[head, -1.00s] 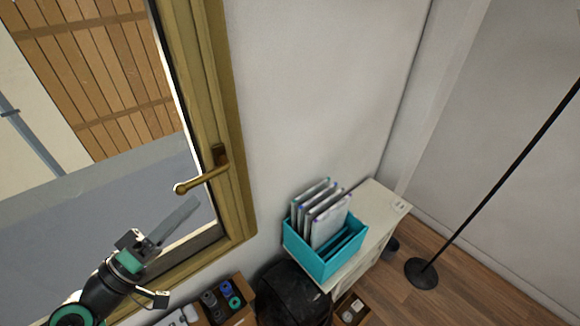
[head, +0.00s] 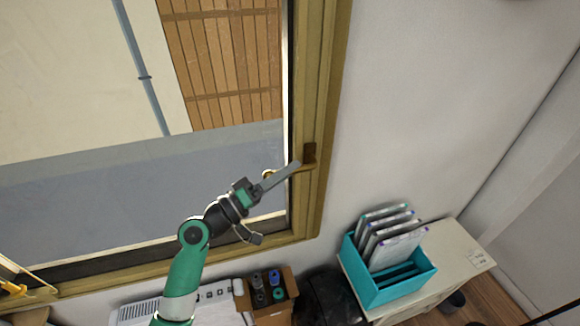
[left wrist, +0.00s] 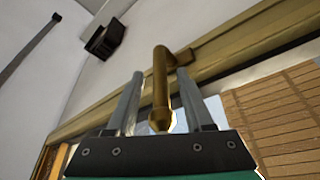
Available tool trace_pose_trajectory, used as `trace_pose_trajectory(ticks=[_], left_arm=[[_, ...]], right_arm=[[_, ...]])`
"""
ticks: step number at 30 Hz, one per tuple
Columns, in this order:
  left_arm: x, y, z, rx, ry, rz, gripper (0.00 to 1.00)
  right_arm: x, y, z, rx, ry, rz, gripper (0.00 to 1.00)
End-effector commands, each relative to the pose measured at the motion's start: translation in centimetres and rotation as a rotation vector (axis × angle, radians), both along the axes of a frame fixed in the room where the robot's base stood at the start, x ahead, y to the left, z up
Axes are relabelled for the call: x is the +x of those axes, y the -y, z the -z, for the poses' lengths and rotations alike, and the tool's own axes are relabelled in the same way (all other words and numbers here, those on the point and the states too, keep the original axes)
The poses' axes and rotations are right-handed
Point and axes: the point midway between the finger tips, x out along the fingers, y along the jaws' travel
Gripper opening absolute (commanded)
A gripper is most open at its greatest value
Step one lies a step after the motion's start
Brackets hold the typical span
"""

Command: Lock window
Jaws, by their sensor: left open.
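The window (head: 225,160) has a gold-coloured frame and a brass lever handle (head: 309,156) on its right upright. The lever sticks out to the left, roughly level, ending in a round knob. My left gripper (head: 277,202) is open at the handle; one finger covers part of the lever in the head view. In the left wrist view the handle (left wrist: 160,85) passes between the two spread fingers of the gripper (left wrist: 160,88), with gaps visible on both sides. My right gripper is not in view.
A teal file holder (head: 372,285) with folders stands on a white cabinet (head: 462,242) at right.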

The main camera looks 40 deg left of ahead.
Motion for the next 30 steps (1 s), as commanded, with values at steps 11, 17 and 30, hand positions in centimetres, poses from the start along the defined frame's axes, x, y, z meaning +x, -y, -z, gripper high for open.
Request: trace_pose_trajectory(ticks=[11, 17, 30], left_arm=[[0.93, 0.22, -0.16, 0.001, 0.0, 0.0, 0.5], [0.91, 0.22, -0.17, 0.0, 0.0, 0.0, 0.14], [0.89, 0.18, -0.22, 0.0, 0.0, -0.001, 0.0]], right_arm=[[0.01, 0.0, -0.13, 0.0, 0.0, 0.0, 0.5], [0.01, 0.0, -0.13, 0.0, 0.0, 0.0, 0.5], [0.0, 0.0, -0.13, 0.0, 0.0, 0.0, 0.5]])
